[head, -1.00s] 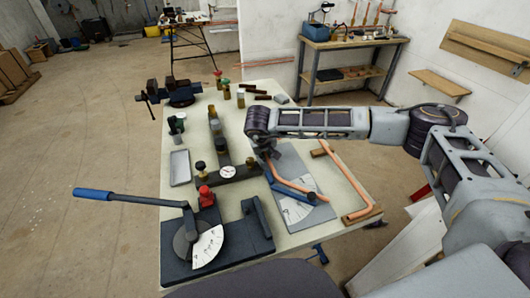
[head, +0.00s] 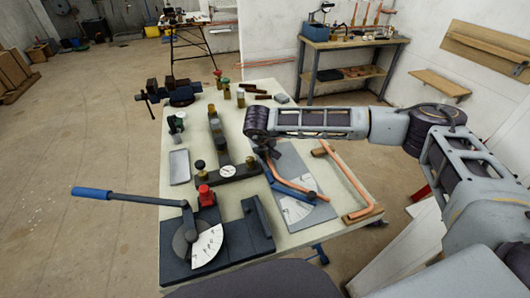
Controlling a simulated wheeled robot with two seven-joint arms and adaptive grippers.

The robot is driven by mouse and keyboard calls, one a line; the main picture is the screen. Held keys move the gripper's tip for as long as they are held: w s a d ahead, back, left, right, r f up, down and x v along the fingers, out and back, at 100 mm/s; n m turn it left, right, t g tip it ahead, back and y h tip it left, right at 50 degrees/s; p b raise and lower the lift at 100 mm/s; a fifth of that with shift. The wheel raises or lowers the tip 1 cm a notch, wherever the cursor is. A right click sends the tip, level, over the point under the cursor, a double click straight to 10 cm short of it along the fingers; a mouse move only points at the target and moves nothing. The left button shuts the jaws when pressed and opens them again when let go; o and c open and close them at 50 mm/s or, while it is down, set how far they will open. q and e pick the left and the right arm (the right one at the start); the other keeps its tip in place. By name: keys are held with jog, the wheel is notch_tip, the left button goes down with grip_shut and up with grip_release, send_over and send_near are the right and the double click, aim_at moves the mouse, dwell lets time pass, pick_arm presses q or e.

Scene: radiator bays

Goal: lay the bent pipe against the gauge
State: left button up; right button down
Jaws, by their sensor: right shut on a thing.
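A copper bent pipe (head: 281,180) lies low over the grey gauge plate (head: 292,161), close along the gauge's blue arm (head: 284,190). I cannot tell whether pipe and blue arm touch. The gauge has a white scale face (head: 295,210). My right gripper (head: 268,153) is shut on the bent pipe near its far end; its fingers are dark, small and partly hidden by my wrist. My left gripper is not in view.
A second bent copper pipe (head: 347,178) rests on wooden blocks right of the gauge. A bender with a blue-handled lever (head: 92,193) stands at the table's front left. A small pressure dial (head: 228,171), a grey tray (head: 180,166) and a vise (head: 178,91) are also on the table.

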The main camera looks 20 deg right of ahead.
jog(key=shift+s+f, duration=0.25)
jog(key=shift+f, duration=0.3)
jog(key=c, duration=1.4)
grip_release()
jog(key=shift+f, duration=0.1)
jog(key=shift+c, duration=0.2)
jog(key=shift+o, duration=0.3)
jog(key=shift+s+a+r, duration=0.1)
jog(key=shift+a+r, duration=0.05)
jog(key=shift+r, duration=0.55)
jog(key=v, duration=0.6)
jog(key=shift+r, duration=0.45)
jog(key=shift+r, duration=0.1)
